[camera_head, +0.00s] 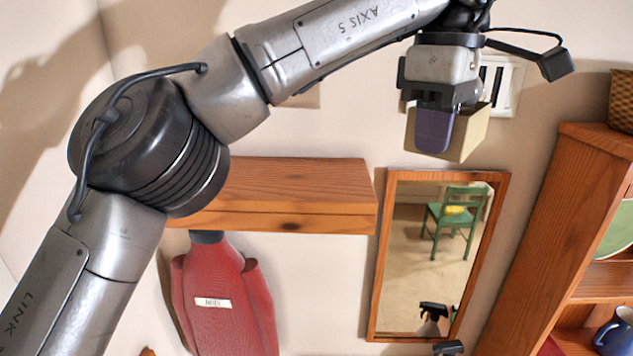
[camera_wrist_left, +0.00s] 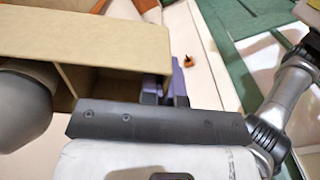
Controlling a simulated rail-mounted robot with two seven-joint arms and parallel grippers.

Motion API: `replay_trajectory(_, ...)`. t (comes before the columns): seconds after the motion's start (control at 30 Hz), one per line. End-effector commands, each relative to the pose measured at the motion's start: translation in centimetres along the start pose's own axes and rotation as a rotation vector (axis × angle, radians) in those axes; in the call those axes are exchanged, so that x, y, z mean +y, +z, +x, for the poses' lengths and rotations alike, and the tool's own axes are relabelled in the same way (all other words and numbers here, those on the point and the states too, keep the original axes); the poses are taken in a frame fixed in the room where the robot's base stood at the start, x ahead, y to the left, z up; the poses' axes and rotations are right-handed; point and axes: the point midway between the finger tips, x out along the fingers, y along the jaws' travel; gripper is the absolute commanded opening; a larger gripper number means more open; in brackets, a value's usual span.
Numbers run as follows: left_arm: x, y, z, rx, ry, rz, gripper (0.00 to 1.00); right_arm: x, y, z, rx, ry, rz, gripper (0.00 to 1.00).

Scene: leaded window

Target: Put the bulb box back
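The bulb box (camera_head: 472,135) is a tan cardboard box held up near the top of the head view, in front of the wall. My left gripper (camera_head: 435,130) is shut on it, with a purple finger in front of its near face; the other finger is hidden there. In the left wrist view the box (camera_wrist_left: 200,45) shows an open end facing the camera, and the purple fingers (camera_wrist_left: 165,88) sit close together at its right edge. My right gripper is in neither view.
A wooden shelf (camera_head: 300,190) with a clear top is on the wall, above a red object (camera_head: 222,300). A framed mirror (camera_head: 380,265) is to its right. A wooden cabinet (camera_head: 540,230) stands at the right, with a basket (camera_head: 623,100) on top and a blue mug (camera_head: 615,332) inside.

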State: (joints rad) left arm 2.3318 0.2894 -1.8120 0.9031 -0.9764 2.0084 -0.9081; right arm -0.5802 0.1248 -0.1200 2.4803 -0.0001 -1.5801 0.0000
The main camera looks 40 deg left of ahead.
Motion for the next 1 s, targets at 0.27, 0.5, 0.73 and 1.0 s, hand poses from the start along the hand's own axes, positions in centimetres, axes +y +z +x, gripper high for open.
replay_trajectory(0.27, -0.4, -1.0, -0.9, -0.001, 0.002, -0.585, 0.00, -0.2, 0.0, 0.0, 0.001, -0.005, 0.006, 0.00)
replay_trajectory(0.5, -0.9, -1.1, -1.1, 0.000, 0.001, -1.008, 0.00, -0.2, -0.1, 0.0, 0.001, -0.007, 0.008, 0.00)
replay_trajectory(0.73, -1.2, -1.2, -1.1, 0.000, 0.000, -1.286, 0.00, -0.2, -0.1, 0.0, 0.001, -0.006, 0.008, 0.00)
replay_trajectory(1.0, -1.1, -1.8, -0.6, 0.000, -0.001, -1.429, 0.00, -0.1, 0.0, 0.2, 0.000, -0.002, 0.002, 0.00)
